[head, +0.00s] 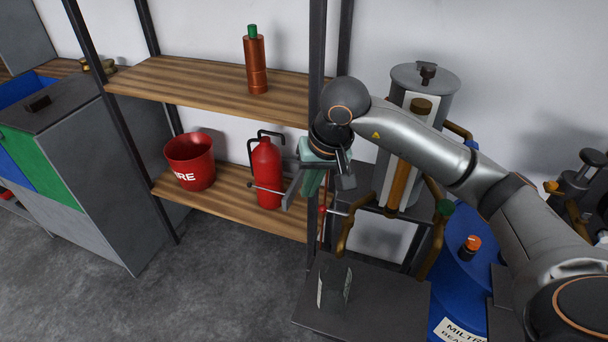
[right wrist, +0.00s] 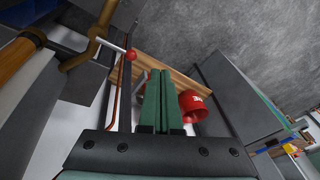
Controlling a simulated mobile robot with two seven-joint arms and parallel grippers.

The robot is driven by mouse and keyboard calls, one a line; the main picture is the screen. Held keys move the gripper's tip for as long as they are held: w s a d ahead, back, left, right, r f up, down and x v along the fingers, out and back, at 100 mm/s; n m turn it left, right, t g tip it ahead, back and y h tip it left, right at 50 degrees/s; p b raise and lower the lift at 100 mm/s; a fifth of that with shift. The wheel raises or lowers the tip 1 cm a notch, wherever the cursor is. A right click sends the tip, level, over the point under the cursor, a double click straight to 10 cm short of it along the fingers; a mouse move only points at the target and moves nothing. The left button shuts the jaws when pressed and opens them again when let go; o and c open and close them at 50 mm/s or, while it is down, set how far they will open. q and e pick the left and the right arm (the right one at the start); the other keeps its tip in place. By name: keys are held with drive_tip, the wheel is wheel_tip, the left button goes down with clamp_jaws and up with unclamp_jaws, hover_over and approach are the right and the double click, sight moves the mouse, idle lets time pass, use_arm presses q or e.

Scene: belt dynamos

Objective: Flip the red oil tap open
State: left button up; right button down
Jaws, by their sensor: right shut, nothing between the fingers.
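The oil tap shows in the right wrist view as a brass fitting (right wrist: 96,36) with a thin silver lever that ends in a red ball (right wrist: 131,55). In the head view the red ball (head: 322,210) is small, at the left end of the lever, which reaches left from the brass pipe (head: 346,238). My right gripper (head: 309,190) is just above and left of the ball in the head view. Its green fingers (right wrist: 162,76) are shut with nothing between them. They look apart from the lever, with the ball left of their tips in the right wrist view. My left gripper is not in view.
A shelf post (head: 317,60) stands close to the gripper. A red extinguisher (head: 266,172) and a red bucket (head: 190,161) stand on the lower shelf. A clear container (head: 334,288) sits on a dark stand (head: 390,312) below the tap. A blue drum (head: 462,283) is at the right.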

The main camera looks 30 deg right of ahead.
sight(334, 212)
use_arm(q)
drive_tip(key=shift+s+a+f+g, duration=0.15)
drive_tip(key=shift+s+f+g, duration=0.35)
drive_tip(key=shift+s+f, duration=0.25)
use_arm(e)
drive_tip(key=w+d+r+h, duration=0.2)
drive_tip(key=w+d+r, duration=0.1)
drive_tip(key=d, duration=0.1)
drive_tip(key=shift+d+r+n+t, duration=0.2)
drive_tip(key=shift+r+n+t, duration=0.1)
drive_tip(key=shift+r, duration=0.05)
drive_tip(key=shift+s, duration=0.1)
use_arm(q)
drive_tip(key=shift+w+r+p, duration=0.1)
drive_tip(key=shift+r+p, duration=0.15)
drive_tip(key=shift+p, duration=0.15)
use_arm(e)
wheel_tip(334, 212, down, 10)
drive_tip(key=shift+s, duration=0.2)
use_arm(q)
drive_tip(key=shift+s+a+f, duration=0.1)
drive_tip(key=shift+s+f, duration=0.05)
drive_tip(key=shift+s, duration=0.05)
use_arm(e)
drive_tip(key=shift+a+f, duration=0.1)
